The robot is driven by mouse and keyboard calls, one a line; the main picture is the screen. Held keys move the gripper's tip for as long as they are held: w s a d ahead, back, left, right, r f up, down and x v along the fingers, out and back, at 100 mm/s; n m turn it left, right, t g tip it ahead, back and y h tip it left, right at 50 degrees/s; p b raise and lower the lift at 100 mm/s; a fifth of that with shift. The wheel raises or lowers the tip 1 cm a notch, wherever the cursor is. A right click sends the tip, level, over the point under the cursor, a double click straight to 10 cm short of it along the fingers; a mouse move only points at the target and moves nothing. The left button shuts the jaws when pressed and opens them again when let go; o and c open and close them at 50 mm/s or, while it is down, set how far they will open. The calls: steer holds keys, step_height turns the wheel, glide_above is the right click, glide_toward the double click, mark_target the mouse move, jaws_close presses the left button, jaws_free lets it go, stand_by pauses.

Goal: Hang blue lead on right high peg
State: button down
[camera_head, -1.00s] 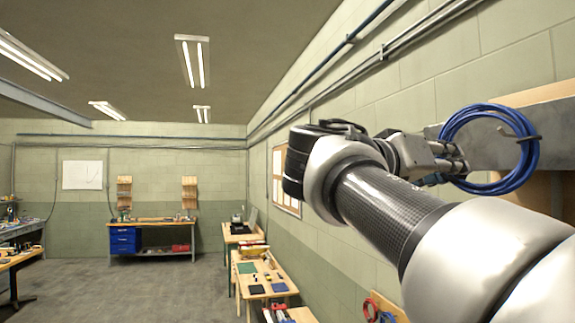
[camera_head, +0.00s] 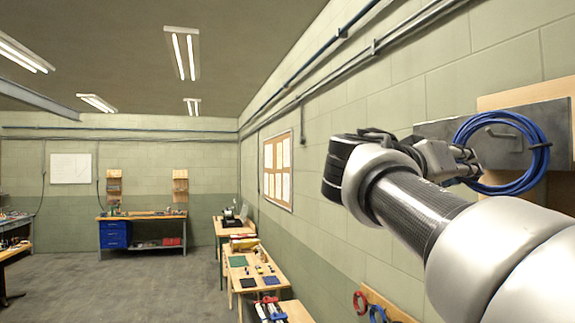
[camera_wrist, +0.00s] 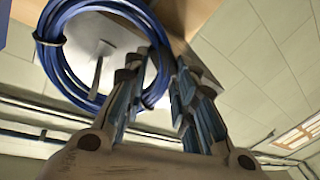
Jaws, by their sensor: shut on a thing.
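The blue lead (camera_head: 537,170) is a round coil of blue cable with a dark tie. My gripper (camera_head: 472,165) is shut on the left side of the coil and holds it up in front of a grey metal plate (camera_head: 435,131) on the wall. A grey peg (camera_head: 500,134) shows through the coil's opening. In the wrist view the coil (camera_wrist: 52,62) hangs at the left of my gripper (camera_wrist: 163,78), and the peg (camera_wrist: 97,74) shows inside the ring. I cannot tell whether the coil is around the peg or only in front of it.
A wooden board (camera_head: 495,101) backs the plate on the block wall. Lower on the wall, a red coil (camera_head: 360,302) and another blue coil (camera_head: 378,314) hang at a second board. Benches (camera_head: 240,262) line the wall below. Open floor (camera_head: 165,285) lies to the left.

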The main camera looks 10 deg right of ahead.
steer(key=shift+w+d+f+b, duration=0.1)
steer(key=shift+d+f+b, duration=0.15)
steer(key=shift+d+b, duration=0.25)
steer(key=shift+d+f+b, duration=0.25)
steer(key=shift+d, duration=0.3)
steer(key=c, duration=1.2)
jaws_free()
steer(key=shift+c, duration=0.2)
steer(key=shift+a, duration=0.1)
